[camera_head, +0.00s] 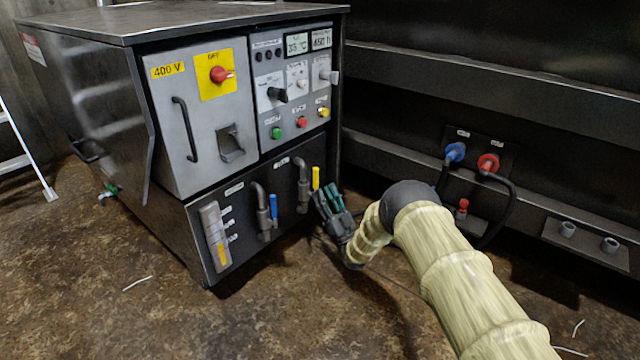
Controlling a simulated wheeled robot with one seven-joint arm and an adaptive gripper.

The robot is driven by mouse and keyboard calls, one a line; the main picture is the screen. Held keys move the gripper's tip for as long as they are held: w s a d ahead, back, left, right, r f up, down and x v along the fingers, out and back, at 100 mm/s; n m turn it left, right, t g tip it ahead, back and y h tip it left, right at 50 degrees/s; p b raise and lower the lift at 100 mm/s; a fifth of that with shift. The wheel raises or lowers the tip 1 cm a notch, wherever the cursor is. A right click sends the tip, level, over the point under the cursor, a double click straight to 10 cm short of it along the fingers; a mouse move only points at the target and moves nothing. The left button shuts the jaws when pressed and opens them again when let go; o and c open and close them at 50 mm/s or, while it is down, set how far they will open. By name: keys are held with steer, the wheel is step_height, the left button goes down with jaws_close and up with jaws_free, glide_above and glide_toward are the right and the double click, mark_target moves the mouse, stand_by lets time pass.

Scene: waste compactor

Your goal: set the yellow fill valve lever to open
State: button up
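The yellow fill valve lever (316,178) stands upright beside a grey bent pipe (302,190) on the dark lower front panel of the machine, near its right edge. My gripper (327,200), dark with teal finger parts, is just below and to the right of the lever. In this view the fingers overlap the panel edge close to the lever's lower end. I cannot tell whether they touch it. The gap between the fingertips is too small to judge. The lever's lower end and pivot are partly hidden by the gripper.
A blue lever (273,207) stands by a second pipe (262,208) to the left, beside a sight gauge (215,237). Above are a red switch (219,75) and a button panel (297,90). Blue (455,152) and red (488,163) hose couplings are on the right wall.

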steer(key=shift+v, duration=2.5)
